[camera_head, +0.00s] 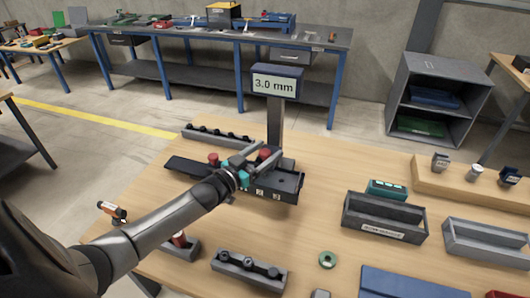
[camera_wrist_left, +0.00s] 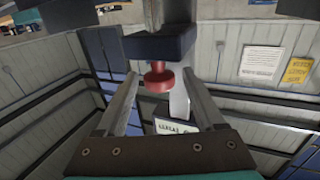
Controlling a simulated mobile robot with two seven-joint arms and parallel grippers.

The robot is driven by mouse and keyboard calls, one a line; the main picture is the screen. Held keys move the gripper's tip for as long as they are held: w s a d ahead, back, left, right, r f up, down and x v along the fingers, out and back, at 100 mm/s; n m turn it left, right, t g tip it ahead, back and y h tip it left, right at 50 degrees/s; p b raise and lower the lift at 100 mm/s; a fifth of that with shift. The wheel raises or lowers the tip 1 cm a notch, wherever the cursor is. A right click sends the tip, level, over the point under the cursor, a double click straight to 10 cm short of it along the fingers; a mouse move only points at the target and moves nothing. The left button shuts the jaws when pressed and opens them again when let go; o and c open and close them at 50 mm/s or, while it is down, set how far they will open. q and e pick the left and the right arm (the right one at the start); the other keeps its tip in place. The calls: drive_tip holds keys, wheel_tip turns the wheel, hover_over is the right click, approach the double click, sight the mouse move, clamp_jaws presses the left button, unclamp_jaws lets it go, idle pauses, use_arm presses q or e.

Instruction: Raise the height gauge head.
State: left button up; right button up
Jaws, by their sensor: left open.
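The height gauge stands on the wooden table. Its display (camera_head: 277,84) reads 3.0 mm on top of a grey column (camera_head: 275,128). A dark base (camera_head: 286,183) with small number labels lies below. The gauge head shows in the left wrist view as a dark block (camera_wrist_left: 160,46) with a red knob (camera_wrist_left: 158,79) under it. My left gripper (camera_head: 261,153) is open at the column, its fingers on either side of the red knob, with visible gaps in the wrist view. My arm and gripper hide part of the base. My right gripper is out of view.
A grey rack (camera_head: 217,134) lies behind the gauge, another (camera_head: 249,270) in front. A dark bin (camera_head: 383,218) and a grey bin (camera_head: 486,244) stand at right. Table right of the base is partly clear.

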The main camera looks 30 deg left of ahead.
use_arm(q)
drive_tip(key=shift+c, duration=0.2)
clamp_jaws()
idle(0.4)
idle(0.9)
